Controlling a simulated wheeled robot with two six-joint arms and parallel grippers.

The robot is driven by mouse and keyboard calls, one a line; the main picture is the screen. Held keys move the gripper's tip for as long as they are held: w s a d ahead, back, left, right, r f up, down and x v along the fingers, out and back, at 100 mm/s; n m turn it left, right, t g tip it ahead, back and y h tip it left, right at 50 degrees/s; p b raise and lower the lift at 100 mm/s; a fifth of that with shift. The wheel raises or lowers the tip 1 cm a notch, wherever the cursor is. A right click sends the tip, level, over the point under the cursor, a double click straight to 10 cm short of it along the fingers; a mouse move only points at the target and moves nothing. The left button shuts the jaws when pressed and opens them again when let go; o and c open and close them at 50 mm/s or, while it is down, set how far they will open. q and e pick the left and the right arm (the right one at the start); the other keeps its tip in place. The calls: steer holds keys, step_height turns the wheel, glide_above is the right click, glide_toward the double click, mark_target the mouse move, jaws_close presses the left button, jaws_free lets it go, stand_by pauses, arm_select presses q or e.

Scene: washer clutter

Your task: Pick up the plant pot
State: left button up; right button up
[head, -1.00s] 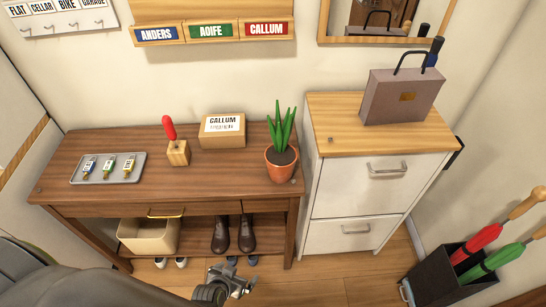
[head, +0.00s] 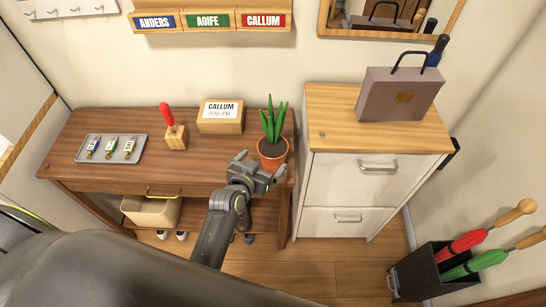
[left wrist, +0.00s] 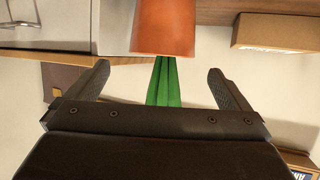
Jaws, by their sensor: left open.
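The plant pot (head: 273,157) is orange terracotta with upright green leaves (head: 273,118) and stands at the right end of the wooden table. My left gripper (head: 260,168) is open and empty, just in front of the pot on its near side, hiding part of its lower left. In the left wrist view, which is upside down, the pot (left wrist: 163,28) shows at the top, beyond the two spread fingertips (left wrist: 158,70) and between their lines. The fingers appear apart from it. My right gripper is not in view.
A white cabinet (head: 345,180) with a wooden top stands close to the pot's right. A cardboard box (head: 220,126), a wooden block with a red-handled tool (head: 175,138) and a grey tray (head: 82,155) are on the table to the left. The table's front left is clear.

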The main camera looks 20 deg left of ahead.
mark_target(270, 152)
arm_select(q)
steer(key=b+x, duration=0.2)
steer(key=x, duration=0.2)
steer(key=shift+w+f, duration=0.25)
steer(key=shift+w, duration=0.05)
steer(key=b+x, duration=0.3)
steer(key=b, duration=0.1)
steer(key=shift+w+a+f, duration=0.15)
steer(key=shift+w+f, duration=0.15)
steer(key=shift+f, duration=0.05)
steer(key=shift+w+f+b, duration=0.15)
steer(key=shift+w+b, duration=0.45)
steer(key=shift+w, duration=0.05)
steer(key=c, duration=1.1)
